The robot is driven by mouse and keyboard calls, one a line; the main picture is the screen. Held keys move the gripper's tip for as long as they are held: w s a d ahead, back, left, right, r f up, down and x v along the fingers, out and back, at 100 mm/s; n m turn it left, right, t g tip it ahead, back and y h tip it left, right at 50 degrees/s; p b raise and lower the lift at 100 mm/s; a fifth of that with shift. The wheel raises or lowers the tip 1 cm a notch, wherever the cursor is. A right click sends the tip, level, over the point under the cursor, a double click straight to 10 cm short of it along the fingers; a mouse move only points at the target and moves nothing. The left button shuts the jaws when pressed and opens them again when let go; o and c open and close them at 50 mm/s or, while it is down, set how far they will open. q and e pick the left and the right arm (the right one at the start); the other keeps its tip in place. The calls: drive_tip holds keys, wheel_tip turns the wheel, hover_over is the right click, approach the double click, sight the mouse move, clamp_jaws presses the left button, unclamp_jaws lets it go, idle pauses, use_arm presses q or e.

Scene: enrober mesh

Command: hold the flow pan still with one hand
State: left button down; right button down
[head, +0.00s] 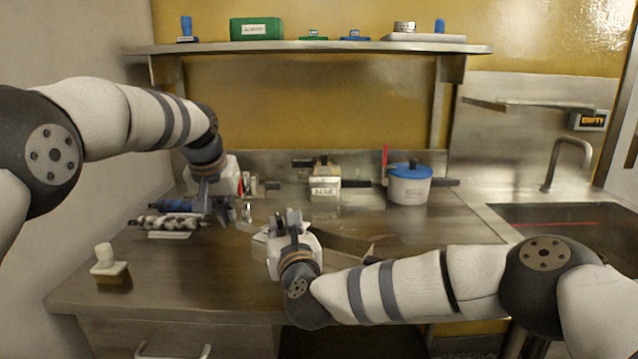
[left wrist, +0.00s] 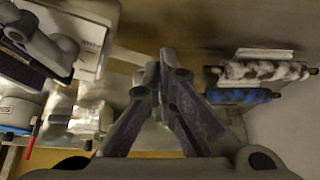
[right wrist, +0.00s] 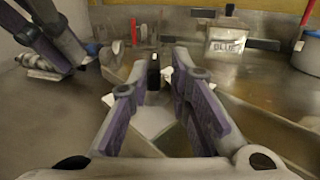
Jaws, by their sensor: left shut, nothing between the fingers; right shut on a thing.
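The shallow metal pan (head: 345,247), which I take as the flow pan, lies on the steel bench in front of the middle. Its slanted wall also shows in the right wrist view (right wrist: 262,118). My right gripper (head: 290,222) is over its left end, its fingers shut on a part of it. In the right wrist view a dark upright piece (right wrist: 153,72) and a pale surface (right wrist: 150,118) show between the fingers; the exact contact is hard to see. My left gripper (head: 228,213) is shut and empty, left of the pan and right of the rollers. Its fingertips meet in the left wrist view (left wrist: 168,58).
A blue roller (head: 174,205) and a mottled roller (head: 168,222) lie at the left. A brush (head: 110,268) stands at the front left. A labelled block (head: 325,188) and blue-lidded pot (head: 409,188) stand behind. A sink (head: 560,222) is at right.

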use_arm(q)
wheel_tip(320, 180, up, 6)
drive_tip(key=shift+s, duration=0.15)
idle(0.3)
use_arm(e)
drive_tip(key=c, duration=1.4)
unclamp_jaws()
